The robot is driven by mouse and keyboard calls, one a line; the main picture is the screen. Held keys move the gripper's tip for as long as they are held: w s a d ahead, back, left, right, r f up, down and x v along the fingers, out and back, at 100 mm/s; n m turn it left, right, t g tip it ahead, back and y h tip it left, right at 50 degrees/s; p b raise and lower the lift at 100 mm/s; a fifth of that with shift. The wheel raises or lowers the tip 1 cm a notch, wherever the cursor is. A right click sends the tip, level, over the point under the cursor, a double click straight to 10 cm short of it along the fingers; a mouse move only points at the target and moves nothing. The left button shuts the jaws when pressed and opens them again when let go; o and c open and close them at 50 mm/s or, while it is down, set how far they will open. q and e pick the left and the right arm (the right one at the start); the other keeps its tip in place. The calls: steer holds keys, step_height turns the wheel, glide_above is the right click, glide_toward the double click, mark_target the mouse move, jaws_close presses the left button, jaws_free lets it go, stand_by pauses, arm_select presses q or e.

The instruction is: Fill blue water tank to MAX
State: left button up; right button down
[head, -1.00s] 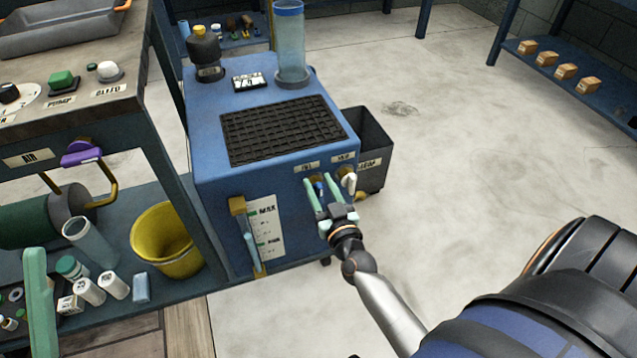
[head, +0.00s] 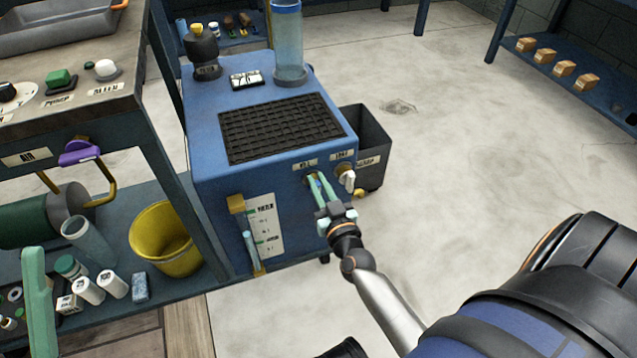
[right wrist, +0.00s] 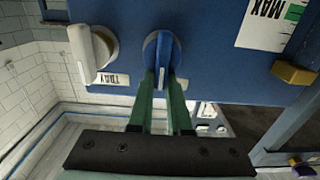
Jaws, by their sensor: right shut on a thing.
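The blue tank cabinet (head: 215,180) stands in the middle of the head view. Its front has a white gauge card (head: 265,226) with MAX near the top, beside a sight tube (head: 250,246). Light blue fills the tube's lower part, below MAX. My right gripper (head: 318,184) is shut on the blue knob (right wrist: 158,50) on the cabinet front. The knob sits between the fingers in the right wrist view. A white knob (head: 347,179) is just right of it, untouched. A green finger of my left gripper (head: 38,300) shows at lower left; its opening is hidden.
A workbench (head: 125,105) with a lower shelf stands left of the cabinet. The shelf holds a yellow bucket (head: 165,240) and several small containers. A dark bin (head: 370,135) stands behind the cabinet's right side. The floor to the right is clear up to a shelf with blocks (head: 563,68).

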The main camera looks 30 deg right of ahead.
steer(key=shift+r, duration=0.1)
steer(key=m, duration=0.1)
steer(key=m+p, duration=0.1)
steer(key=shift+d+m+p, duration=0.3)
steer(key=shift+d+m, duration=0.05)
steer(key=shift+m, duration=0.05)
steer(key=shift+s+d+f+m+p, duration=0.1)
steer(key=shift+d+m+p, duration=0.15)
steer(key=shift+m, duration=0.65)
steer(key=shift+d+f+m+p, duration=0.1)
steer(key=shift+m+p, duration=0.1)
steer(key=shift+m, duration=0.7)
steer(key=c, duration=0.9)
jaws_free()
steer(key=shift+f, duration=0.1)
steer(key=shift+o, duration=0.2)
steer(key=shift+s, duration=0.2)
